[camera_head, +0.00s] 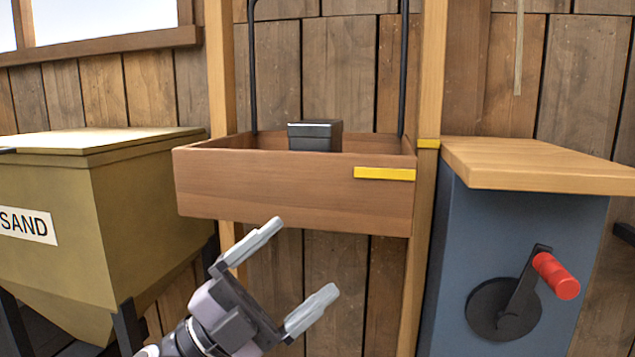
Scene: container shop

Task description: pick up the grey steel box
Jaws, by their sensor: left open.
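A dark grey box (315,135), which looks like the steel box, sits inside a hanging wooden tray (285,195). Its lower part is hidden behind the tray's front wall. My left gripper (296,268) is in front of and below the tray, with its two pale fingers spread apart and nothing between them. It is apart from the box. My right gripper is not in view.
The tray hangs on black rods (403,70) between wooden posts (222,70). An olive sand bin (110,200) stands at left. At right is a blue cabinet (450,260) with a wooden top (540,170) and a red-handled crank (556,276). A plank wall is behind.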

